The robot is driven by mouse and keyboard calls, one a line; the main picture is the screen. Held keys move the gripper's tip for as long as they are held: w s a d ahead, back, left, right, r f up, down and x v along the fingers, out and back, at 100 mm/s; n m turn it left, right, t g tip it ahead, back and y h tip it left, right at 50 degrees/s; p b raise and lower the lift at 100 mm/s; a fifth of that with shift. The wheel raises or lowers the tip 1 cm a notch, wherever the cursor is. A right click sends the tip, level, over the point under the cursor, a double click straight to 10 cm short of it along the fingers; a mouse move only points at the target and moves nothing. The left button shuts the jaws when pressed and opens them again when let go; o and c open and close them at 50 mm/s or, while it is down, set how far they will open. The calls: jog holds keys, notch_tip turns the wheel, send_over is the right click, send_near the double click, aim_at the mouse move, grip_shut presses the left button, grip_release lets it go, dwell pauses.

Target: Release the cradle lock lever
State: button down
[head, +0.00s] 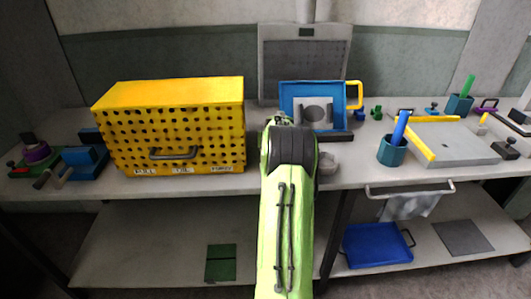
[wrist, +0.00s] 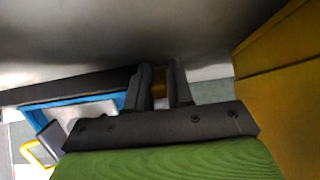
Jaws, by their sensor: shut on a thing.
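A blue cradle-like frame (head: 286,101) with a grey plate and a round dark recess stands at the middle back of the bench. It also shows at the left in the wrist view (wrist: 90,105). A dark bar (head: 335,136) runs along its front. In the wrist view my gripper (wrist: 158,84) is shut on a small yellow-brown piece (wrist: 159,90), which looks like the lock lever. Most of that piece is hidden by the fingers. In the head view my arm hides the fingertips and the held piece.
A yellow perforated cabinet (head: 172,118) stands close to the left of my arm. A grey upright panel (head: 305,68) is behind the frame. A teal cup (head: 392,153) and a grey plate (head: 455,146) are at the right. A blue tray (head: 376,246) lies on the lower shelf.

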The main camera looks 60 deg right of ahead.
dwell(0.4)
jog(key=c, duration=1.1)
grip_release()
